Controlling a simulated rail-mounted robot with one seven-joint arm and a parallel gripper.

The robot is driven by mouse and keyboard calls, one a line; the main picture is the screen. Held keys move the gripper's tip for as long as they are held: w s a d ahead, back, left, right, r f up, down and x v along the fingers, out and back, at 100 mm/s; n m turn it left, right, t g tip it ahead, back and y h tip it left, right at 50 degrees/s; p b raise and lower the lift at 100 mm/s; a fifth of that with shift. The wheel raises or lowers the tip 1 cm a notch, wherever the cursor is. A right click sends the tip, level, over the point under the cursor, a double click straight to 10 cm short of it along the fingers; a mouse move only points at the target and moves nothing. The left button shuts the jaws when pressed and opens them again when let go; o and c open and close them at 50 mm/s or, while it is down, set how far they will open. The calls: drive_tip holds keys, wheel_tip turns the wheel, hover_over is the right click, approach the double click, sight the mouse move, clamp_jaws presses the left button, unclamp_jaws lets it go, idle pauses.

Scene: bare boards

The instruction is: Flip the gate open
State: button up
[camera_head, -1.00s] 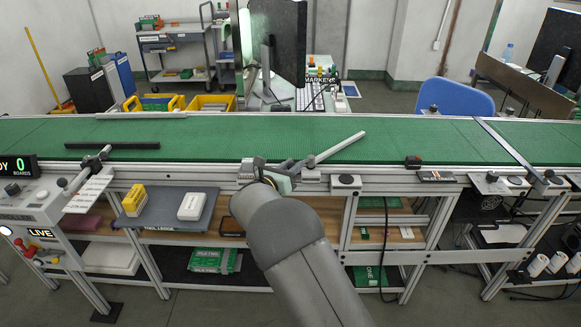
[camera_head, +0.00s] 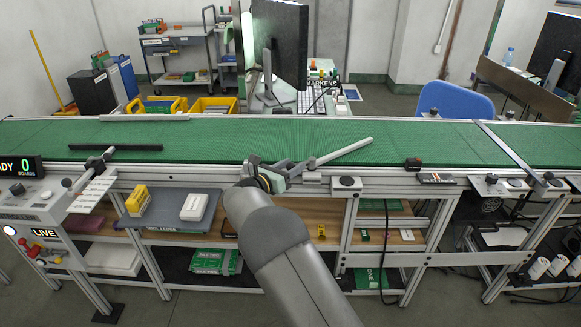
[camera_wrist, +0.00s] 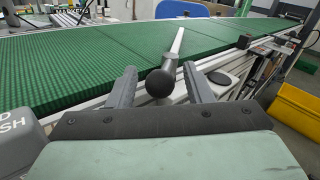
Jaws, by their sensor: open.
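The gate is a thin pale bar (camera_head: 345,150) slanting from the near rail over the green belt, its far end up and to the right. In the wrist view the bar (camera_wrist: 178,42) runs away from a round black knob (camera_wrist: 161,84) at its near end. My gripper (camera_wrist: 160,88) is open. Its two grey fingers stand on either side of the knob, with visible gaps; I cannot tell whether either touches it. In the head view my gripper (camera_head: 284,170) is at the rail by the bar's near end, and the knob is hidden there.
A second bar (camera_head: 510,146) lies across the belt at the right. A small black block (camera_head: 413,163) sits on the near rail. A dark strip (camera_head: 115,147) lies on the belt at the left. The belt (camera_head: 220,140) around the gate is clear.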

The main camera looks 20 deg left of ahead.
drive_tip(key=b+v, duration=0.1)
drive_tip(key=v, duration=1.6)
drive_tip(key=shift+o, duration=0.2)
drive_tip(key=shift+s+b, duration=0.15)
drive_tip(key=shift+b, duration=0.15)
drive_tip(key=d+m+t+y+b, duration=0.2)
drive_tip(key=d+m+y+b, duration=0.2)
drive_tip(key=d+m+y, duration=0.4)
drive_tip(key=w+m+h+p, duration=0.1)
drive_tip(key=w, duration=1.6)
drive_tip(key=shift+w+f, duration=0.15)
drive_tip(key=shift+f, duration=0.05)
drive_tip(key=shift+d, duration=0.15)
